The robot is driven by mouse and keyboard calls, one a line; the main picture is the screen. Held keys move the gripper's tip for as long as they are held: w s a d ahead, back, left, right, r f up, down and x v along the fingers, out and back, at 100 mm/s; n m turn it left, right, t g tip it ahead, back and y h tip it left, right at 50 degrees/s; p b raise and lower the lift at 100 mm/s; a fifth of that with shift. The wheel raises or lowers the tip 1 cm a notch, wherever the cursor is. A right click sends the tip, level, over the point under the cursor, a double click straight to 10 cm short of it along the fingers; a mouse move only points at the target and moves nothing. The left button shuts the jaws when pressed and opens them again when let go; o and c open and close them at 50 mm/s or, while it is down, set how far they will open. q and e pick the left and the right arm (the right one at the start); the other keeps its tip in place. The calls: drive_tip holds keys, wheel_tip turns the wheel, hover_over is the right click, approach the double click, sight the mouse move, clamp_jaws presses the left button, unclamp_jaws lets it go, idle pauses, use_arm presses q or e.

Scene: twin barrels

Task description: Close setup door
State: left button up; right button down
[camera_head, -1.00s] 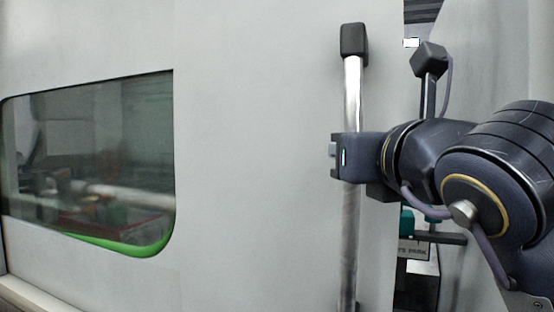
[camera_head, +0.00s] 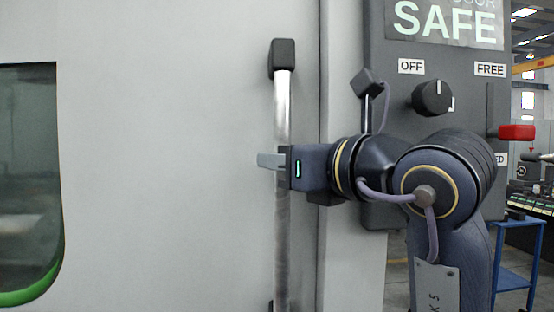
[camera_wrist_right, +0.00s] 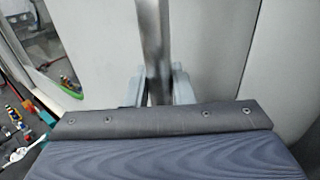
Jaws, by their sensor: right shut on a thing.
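The setup door (camera_head: 165,130) is a large light-grey panel with a green-edged window (camera_head: 25,170) at the left in the head view. Its vertical metal handle (camera_head: 282,225) has black end mounts. My right gripper (camera_head: 273,160) is shut around the handle's middle. In the wrist view the handle (camera_wrist_right: 152,35) runs down between the two fingers (camera_wrist_right: 158,88). The door's right edge shows only a thin dark seam beside the grey frame (camera_head: 350,255); whether it fully touches is unclear. My left gripper is not in view.
A dark control panel (camera_head: 385,55) marked SAFE, OFF and FREE stands right of the frame, behind my right arm. It carries a black knob (camera_head: 432,98) and a red-ended lever (camera_head: 516,132). A blue stand (camera_head: 513,262) is farther back at the right.

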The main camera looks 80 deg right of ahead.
drive_tip(key=shift+s+d+r, duration=0.1)
drive_tip(key=shift+s, duration=0.05)
drive_tip(key=c, duration=1.3)
unclamp_jaws()
drive_tip(key=shift+s, duration=0.15)
drive_tip(key=v, duration=0.7)
drive_tip(key=shift+s+a, duration=0.2)
drive_tip(key=shift+a, duration=0.1)
